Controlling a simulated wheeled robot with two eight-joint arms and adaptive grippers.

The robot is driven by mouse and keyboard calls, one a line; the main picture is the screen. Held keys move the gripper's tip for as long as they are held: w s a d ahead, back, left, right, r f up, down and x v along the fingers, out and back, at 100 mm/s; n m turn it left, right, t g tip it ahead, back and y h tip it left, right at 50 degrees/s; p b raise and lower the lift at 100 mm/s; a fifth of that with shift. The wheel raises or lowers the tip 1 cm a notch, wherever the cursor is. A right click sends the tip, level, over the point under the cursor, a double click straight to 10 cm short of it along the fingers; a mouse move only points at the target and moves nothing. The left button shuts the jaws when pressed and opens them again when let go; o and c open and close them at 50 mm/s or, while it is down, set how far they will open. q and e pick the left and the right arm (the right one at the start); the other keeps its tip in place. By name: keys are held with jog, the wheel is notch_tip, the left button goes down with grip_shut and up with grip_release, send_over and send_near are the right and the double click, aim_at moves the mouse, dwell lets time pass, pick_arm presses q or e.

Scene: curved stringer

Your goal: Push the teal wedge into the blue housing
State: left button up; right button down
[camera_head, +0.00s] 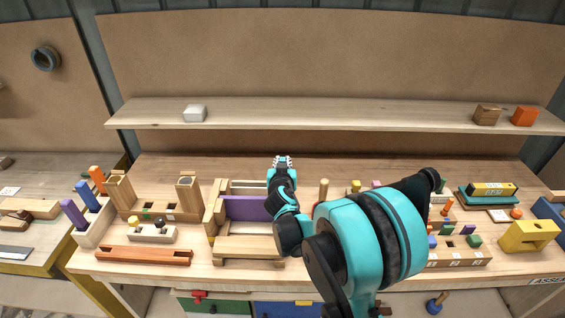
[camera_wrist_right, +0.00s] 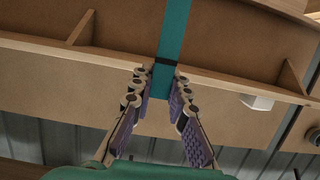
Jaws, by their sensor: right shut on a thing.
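My right gripper (camera_head: 283,162) reaches over the bench behind the wooden frame, its fingers pointing toward the back. In the right wrist view the same gripper (camera_wrist_right: 160,85) is shut on a long teal piece, which I take to be the teal wedge (camera_wrist_right: 174,35). The wedge sits between the fingertips and runs out past them, with a dark band near the grip. In the head view the wedge cannot be made out at the fingers. I cannot pick out the blue housing for sure; a blue part (camera_head: 549,211) shows at the right edge. My left gripper is not in view.
A wooden frame with a purple panel (camera_head: 246,208) stands left of my arm. Left of it are wooden posts (camera_head: 188,192) and a peg rack (camera_head: 92,222). A yellow block (camera_head: 528,236) is at right. A shelf (camera_head: 330,115) runs behind. My arm hides mid-bench.

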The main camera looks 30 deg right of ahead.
jog(key=shift+f+b, duration=1.55)
jog(key=shift+f, duration=0.55)
jog(key=shift+f+b, duration=2.25)
jog(key=shift+b, duration=0.1)
jog(key=c, duration=1.4)
grip_release()
jog(key=v, duration=1.2)
jog(key=shift+s+f, duration=0.1)
